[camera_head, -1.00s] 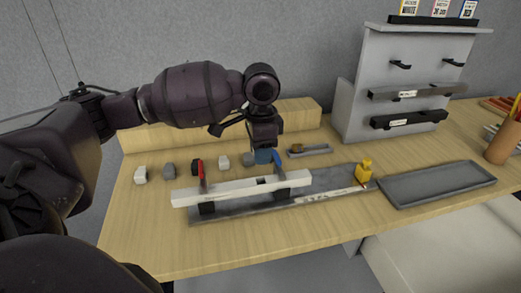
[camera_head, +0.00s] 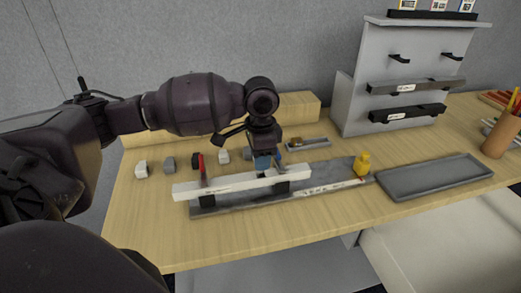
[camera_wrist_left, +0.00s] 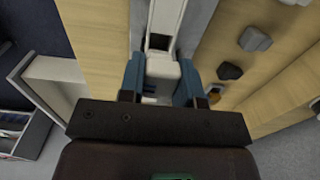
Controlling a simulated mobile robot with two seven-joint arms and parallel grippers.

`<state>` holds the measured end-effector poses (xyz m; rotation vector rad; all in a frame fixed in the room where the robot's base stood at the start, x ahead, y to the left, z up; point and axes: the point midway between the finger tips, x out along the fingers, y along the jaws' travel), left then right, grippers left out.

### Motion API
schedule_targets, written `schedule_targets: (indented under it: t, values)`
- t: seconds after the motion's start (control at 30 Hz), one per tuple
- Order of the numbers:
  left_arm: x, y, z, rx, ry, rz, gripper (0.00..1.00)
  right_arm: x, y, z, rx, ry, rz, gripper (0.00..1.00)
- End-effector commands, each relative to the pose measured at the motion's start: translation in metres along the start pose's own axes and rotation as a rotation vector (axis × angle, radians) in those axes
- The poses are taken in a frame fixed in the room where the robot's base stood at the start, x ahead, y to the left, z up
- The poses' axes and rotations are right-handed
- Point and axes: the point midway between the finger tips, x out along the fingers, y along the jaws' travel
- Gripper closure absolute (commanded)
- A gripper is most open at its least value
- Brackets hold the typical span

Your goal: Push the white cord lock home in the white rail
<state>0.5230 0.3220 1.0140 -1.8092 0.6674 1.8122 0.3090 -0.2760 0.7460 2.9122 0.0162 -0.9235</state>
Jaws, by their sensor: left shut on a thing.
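The white rail (camera_head: 232,185) lies across black supports on a grey base, in front of my left arm. My left gripper (camera_head: 267,164) points down at the right part of the rail. In the left wrist view its blue fingers (camera_wrist_left: 161,80) are shut on a white block, the white cord lock (camera_wrist_left: 162,67). The cord lock is in line with the rail (camera_wrist_left: 167,12), beside a dark opening in it. How deep it sits cannot be told. In the head view the gripper hides the cord lock. My right gripper is not in view.
A red clamp (camera_head: 202,168) stands at the rail's left part. Several small blocks (camera_head: 169,164) lie behind the rail. A small tray (camera_head: 309,144) and grey rack (camera_head: 350,100) stand behind.

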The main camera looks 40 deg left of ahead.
Motion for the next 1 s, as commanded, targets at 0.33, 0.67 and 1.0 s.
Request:
schedule_targets:
  t: [0.33,0.67,1.0]
  values:
    - [0.018,0.000,0.000,0.000,0.000,0.000,0.92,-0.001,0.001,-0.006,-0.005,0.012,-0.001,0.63]
    - [0.019,0.000,0.000,0.000,0.000,0.000,0.92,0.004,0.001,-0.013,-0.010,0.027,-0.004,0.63]
    - [0.019,0.000,0.000,0.000,0.000,0.000,0.92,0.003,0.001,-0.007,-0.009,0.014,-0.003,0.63]
